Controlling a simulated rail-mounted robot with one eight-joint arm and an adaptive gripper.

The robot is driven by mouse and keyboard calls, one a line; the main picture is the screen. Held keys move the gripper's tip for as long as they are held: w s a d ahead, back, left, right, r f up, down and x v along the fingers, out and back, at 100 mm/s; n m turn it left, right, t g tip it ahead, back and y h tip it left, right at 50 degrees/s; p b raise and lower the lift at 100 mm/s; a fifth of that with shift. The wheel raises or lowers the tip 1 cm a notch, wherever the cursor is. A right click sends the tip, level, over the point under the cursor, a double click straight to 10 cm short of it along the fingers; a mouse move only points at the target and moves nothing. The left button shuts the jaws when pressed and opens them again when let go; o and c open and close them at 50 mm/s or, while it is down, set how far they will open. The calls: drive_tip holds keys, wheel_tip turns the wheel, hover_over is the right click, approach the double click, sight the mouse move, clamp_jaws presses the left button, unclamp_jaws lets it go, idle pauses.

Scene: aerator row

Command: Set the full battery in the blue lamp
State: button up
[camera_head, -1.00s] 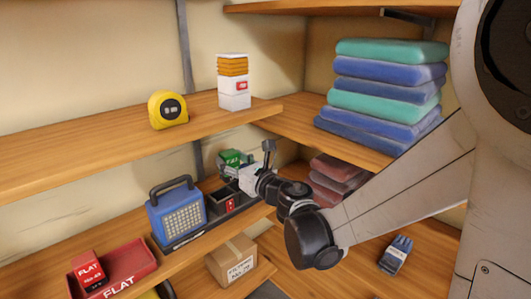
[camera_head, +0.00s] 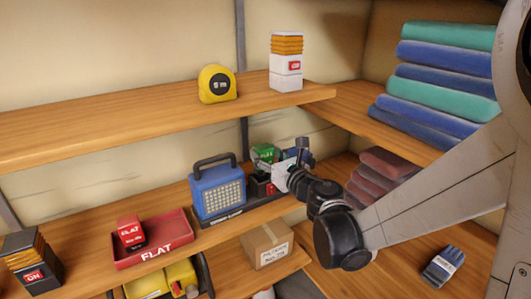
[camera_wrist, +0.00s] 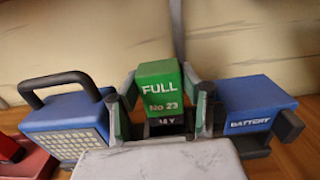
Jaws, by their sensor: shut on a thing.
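The full battery (camera_wrist: 160,92) is a green block marked FULL No 23; it also shows in the head view (camera_head: 264,152). My gripper (camera_wrist: 163,110) is shut on it, one finger on each side, and it looks upright. The blue lamp (camera_head: 217,190) has a handle and a pale grille, and stands on the lower shelf to the left of my gripper. The battery is over or partly in the dark bay (camera_wrist: 165,125) right of the grille; its lower end is hidden, so I cannot tell how deep it sits. A blue part marked BATTERY (camera_wrist: 257,105) is right of the bay.
A red tray (camera_head: 178,226) marked FLAT holds a red battery (camera_head: 131,232). A dark ON box (camera_head: 32,262) is further left. The upper shelf (camera_head: 140,122) overhangs behind, with a yellow tape measure (camera_head: 217,84). A cardboard box (camera_head: 266,246) sits below.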

sight(266, 173)
drive_tip(key=shift+f+b, duration=1.8)
drive_tip(key=shift+f, duration=0.75)
drive_tip(key=shift+f+b, duration=0.6)
drive_tip(key=o, duration=1.4)
drive_tip(key=shift+c, duration=0.2)
drive_tip(key=shift+s+d, duration=0.1)
